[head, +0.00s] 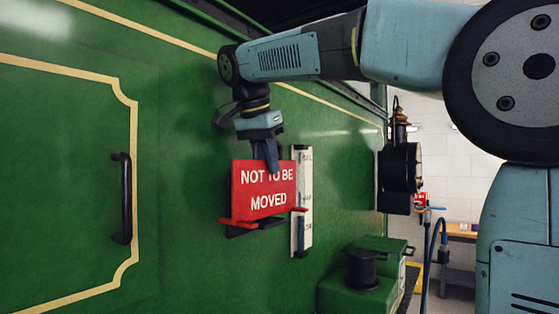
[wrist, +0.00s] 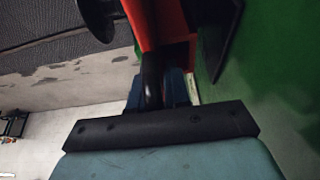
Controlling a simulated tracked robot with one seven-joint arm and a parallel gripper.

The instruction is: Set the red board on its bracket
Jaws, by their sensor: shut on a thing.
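The red board (head: 262,200) with white words "NOT TO BE MOVED" stands upright and slightly tilted against the green side panel in the head view. My gripper (head: 271,160) is shut on its top edge from above. In the wrist view the board (wrist: 148,22) shows nearly edge-on beyond my gripper (wrist: 155,90).
A white lettered strip (head: 301,240) stands upright just right of the board. A black lamp (head: 398,168) sticks out further right, above a green box (head: 362,280). A black handle (head: 121,198) is on the panel at left. The panel between handle and board is clear.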

